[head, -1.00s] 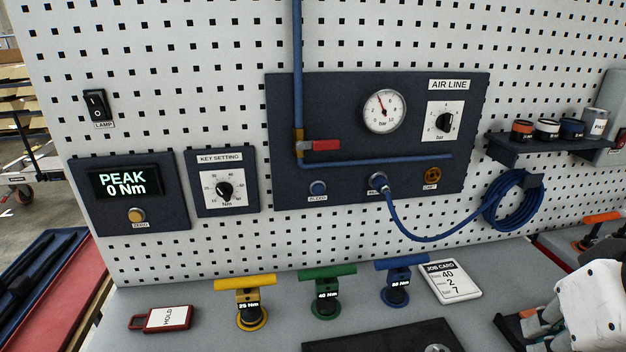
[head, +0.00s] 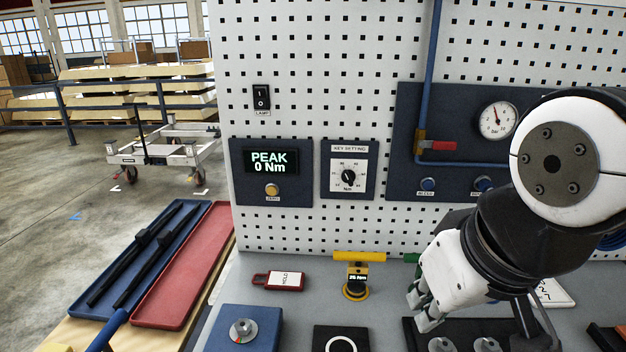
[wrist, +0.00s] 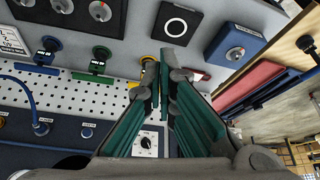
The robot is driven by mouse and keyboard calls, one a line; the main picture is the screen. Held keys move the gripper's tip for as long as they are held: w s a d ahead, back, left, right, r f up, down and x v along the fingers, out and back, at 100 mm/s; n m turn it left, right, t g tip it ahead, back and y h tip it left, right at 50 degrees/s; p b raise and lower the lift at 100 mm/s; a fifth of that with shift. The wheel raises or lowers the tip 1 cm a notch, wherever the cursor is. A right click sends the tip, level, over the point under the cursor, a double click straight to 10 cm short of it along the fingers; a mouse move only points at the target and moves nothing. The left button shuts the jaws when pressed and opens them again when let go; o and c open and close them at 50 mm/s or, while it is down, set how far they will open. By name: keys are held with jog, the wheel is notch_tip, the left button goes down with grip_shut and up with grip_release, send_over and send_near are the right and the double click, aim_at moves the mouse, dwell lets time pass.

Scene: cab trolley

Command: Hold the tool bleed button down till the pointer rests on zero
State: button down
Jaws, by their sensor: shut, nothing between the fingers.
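The blue bleed button (head: 428,184) sits low on the dark air line panel (head: 408,140), above its label. It shows small in the wrist view (wrist: 86,132), left of the fingers. The round white gauge (head: 498,120) is higher on that panel. Its dark pointer leans up and slightly left; I cannot read the exact value, but it appears off zero. My gripper (head: 418,308) is shut and empty over the bench, below and apart from the button. Its green-padded fingers also show in the wrist view (wrist: 163,68). My arm hides the panel's right side.
A red-handled valve (head: 437,146) sits above the button. The yellow tool (head: 357,275) and red HOLD tag (head: 278,281) are on the bench left of my gripper. The peak display (head: 268,162) and key setting dial (head: 348,177) are on the board. Red and blue trays lie left.

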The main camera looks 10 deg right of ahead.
jog(key=w+a+m+t+y+p, duration=0.1)
jog(key=w+m+t+y+p, duration=0.15)
jog(key=w+m, duration=1.05)
jog(key=w+d+f+m+t+h+p, duration=0.1)
jog(key=w+d+f+m+h+p, duration=0.1)
jog(key=w+d+f+h, duration=0.3)
jog(key=w+d+f+m+p, duration=0.1)
jog(key=w+d, duration=0.2)
jog(key=w, duration=0.4)
jog(key=s+d+r+m+h+p, duration=0.1)
jog(key=d+m+h+p, duration=0.2)
jog(key=d+m+h, duration=0.4)
jog(key=d+g+h, duration=0.1)
jog(key=d+h, duration=0.3)
jog(key=d, duration=0.2)
jog(key=shift+s+r+m, duration=0.2)
jog(key=shift+m, duration=0.2)
jog(key=shift+w+d, duration=0.1)
jog(key=shift+w, duration=0.05)
